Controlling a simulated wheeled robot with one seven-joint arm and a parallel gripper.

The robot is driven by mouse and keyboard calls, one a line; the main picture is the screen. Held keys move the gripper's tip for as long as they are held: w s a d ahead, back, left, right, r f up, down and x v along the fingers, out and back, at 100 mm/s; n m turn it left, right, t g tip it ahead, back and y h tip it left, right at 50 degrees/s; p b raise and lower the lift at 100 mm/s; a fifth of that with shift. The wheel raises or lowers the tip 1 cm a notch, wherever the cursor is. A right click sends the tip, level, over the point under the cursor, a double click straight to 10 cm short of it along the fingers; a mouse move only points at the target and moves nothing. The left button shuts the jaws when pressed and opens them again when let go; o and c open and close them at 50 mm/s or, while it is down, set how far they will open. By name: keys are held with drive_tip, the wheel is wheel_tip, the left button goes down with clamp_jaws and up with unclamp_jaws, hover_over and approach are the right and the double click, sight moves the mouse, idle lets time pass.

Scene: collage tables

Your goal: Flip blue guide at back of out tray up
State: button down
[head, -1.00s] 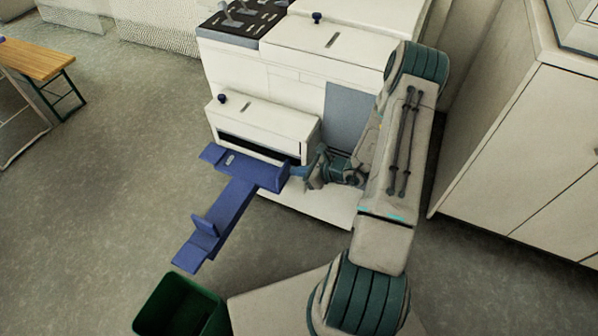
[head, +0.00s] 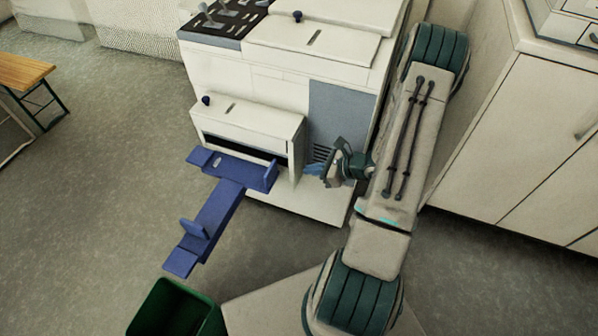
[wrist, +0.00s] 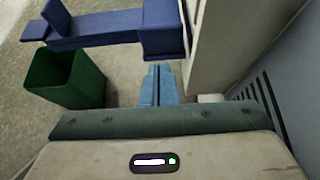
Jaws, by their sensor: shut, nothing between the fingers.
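The blue out tray (head: 217,208) sticks out from the low front slot of the white machine. It is T-shaped, with a wide part by the slot and a long narrow arm. A blue upright tab (head: 193,229) stands near the arm's outer end. A blue raised side piece (head: 270,177) is at the wide part's right end; the left end piece (head: 200,156) looks flat. I cannot tell which is the back guide. My gripper (head: 312,169) is shut and empty, right of the tray and apart from it. In the wrist view its light blue fingers (wrist: 157,72) point toward the tray's end.
The white machine (head: 270,85) stands behind the tray, its grey vented panel (head: 335,118) beside my gripper. A green bin (head: 177,310) stands below the tray's outer end. White cabinets (head: 520,130) are at the right.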

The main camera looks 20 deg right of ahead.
drive_tip(key=shift+r+v, duration=0.3)
drive_tip(key=shift+v, duration=1.4)
drive_tip(key=shift+w+a, duration=0.1)
drive_tip(key=shift+w, duration=0.05)
